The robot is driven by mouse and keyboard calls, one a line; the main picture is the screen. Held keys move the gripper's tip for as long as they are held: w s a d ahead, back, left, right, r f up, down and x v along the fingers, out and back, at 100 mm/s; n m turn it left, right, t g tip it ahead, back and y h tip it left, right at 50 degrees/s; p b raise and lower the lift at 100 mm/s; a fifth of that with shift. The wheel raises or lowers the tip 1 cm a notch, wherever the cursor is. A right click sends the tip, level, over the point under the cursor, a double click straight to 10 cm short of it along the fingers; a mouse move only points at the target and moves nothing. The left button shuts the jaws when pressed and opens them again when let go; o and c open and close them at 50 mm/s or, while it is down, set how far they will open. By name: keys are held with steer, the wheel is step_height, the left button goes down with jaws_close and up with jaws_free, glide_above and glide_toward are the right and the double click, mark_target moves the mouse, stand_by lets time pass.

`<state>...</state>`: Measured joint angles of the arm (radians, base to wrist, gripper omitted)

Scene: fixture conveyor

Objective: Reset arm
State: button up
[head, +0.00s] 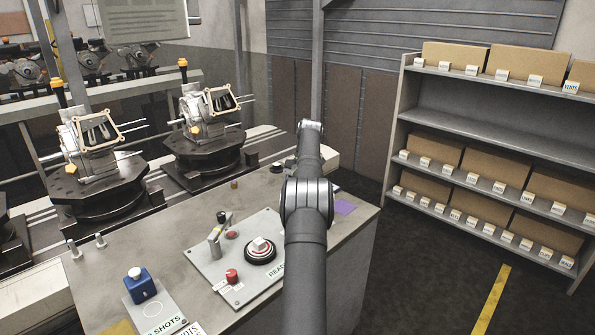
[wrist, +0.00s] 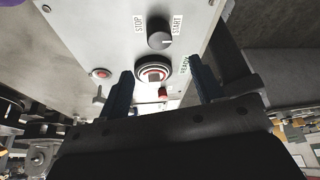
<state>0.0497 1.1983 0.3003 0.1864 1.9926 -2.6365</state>
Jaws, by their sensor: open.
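My arm crosses the middle of the head view, and its gripper cannot be made out there. In the wrist view my gripper (wrist: 161,88) shows as two dark fingers, apart and with nothing held between them. Beyond the fingers is a pale control panel with a black STOP/START knob (wrist: 160,34), a round push button (wrist: 154,70) between the fingertips in the picture, and a red button (wrist: 101,74) to the left. The panel (head: 205,268) lies on the bench in the head view, with a white and red button (head: 260,247) on a black base and a red knob (head: 231,276).
A blue unit (head: 141,285) stands at the bench's front left. A purple pad (head: 344,207) lies near its right edge. Behind the bench, metal castings sit on dark round fixtures (head: 205,160). A shelf (head: 480,148) with cardboard boxes stands right. Open floor lies between shelf and bench.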

steer(key=x, duration=1.1)
steer(key=shift+s+a+f, duration=0.1)
steer(key=shift+s+f, duration=0.1)
steer(key=shift+f, duration=0.1)
steer(key=shift+w+r, duration=0.15)
steer(key=shift+r, duration=0.15)
steer(key=v, duration=1.1)
steer(key=x, duration=1.2)
steer(key=m+y, duration=0.1)
steer(key=m, duration=0.3)
steer(key=shift+r+t, duration=0.15)
steer(key=shift+t, duration=0.25)
steer(key=m+t, duration=0.1)
steer(key=m, duration=0.1)
steer(key=m+y, duration=0.1)
steer(key=m, duration=0.2)
steer(key=shift+t, duration=0.4)
steer(key=m+t, duration=0.2)
steer(key=m, duration=0.3)
steer(key=m+t, duration=0.1)
steer(key=m, duration=0.3)
